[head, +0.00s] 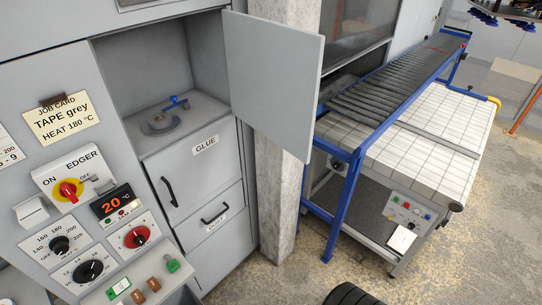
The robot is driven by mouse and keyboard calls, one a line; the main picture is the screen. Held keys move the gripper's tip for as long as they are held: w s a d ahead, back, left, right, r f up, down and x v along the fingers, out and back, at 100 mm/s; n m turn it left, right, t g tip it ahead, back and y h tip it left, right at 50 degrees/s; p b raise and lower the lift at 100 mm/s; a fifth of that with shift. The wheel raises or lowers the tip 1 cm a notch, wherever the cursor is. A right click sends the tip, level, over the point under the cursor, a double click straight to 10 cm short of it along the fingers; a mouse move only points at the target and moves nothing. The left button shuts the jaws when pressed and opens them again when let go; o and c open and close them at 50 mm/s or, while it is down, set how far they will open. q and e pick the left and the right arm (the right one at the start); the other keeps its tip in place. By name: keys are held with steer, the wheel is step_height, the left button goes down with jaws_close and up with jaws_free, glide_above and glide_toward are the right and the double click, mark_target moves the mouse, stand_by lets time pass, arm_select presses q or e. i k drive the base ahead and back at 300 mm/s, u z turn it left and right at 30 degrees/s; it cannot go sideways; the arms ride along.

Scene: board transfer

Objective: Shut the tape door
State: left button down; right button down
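The tape door (272,85) is a flat light-grey panel at the top centre of the head view. It stands open, swung out to the right of the tape compartment (145,62). Inside the compartment, a grey disc (159,123) with a blue-handled part (178,102) sits on the compartment floor. No handle shows on the face of the door towards me.
A concrete pillar (287,205) stands behind the door, with a blue-framed roller conveyor (385,95) to the right. Below the compartment are a GLUE door (195,175) and a drawer (214,218). A control panel (85,240) with knobs projects at lower left.

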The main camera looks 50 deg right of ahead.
mark_target(274, 69)
steer(key=u, duration=1.8)
steer(key=k, duration=0.2)
steer(key=z, duration=3.15)
